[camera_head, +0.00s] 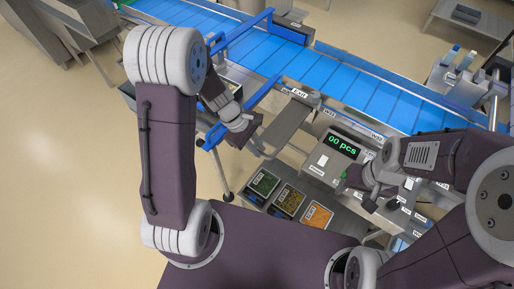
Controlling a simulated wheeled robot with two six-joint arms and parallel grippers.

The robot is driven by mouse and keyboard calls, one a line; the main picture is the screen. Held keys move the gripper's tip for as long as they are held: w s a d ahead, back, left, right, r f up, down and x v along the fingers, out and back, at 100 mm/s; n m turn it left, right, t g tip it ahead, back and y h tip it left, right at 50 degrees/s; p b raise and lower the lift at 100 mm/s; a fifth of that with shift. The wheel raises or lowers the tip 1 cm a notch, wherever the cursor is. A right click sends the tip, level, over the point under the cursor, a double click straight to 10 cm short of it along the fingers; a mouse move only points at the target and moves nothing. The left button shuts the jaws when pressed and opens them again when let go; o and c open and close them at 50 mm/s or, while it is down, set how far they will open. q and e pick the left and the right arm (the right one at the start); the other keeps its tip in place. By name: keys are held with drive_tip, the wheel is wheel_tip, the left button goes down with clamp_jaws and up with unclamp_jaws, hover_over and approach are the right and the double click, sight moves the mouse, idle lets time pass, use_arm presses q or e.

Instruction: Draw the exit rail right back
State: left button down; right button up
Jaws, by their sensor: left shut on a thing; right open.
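A grey bar that I take for the exit rail (287,124) slants from the small "EXIT" label (298,93) at the belt's near edge down towards me. My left gripper (256,140) is at the rail's lower left end and is shut on it; the fingertips are small and the exact contact is hard to see. My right gripper (348,181) is open, below the display box and apart from the rail.
A blue conveyor belt (346,85) runs behind the rail, with blue side bars (240,36) at left. The grey display box (335,154) reads "00 pcs". Several filled trays (290,200) stand below the rail. Floor at left is clear.

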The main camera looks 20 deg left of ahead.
use_arm(q)
drive_tip(key=shift+s+f, duration=0.2)
drive_tip(key=shift+s, duration=0.1)
drive_tip(key=c, duration=1.5)
unclamp_jaws()
drive_tip(key=shift+o, duration=0.5)
drive_tip(key=shift+a, duration=0.1)
drive_tip(key=v, duration=0.9)
drive_tip(key=shift+p, duration=0.35)
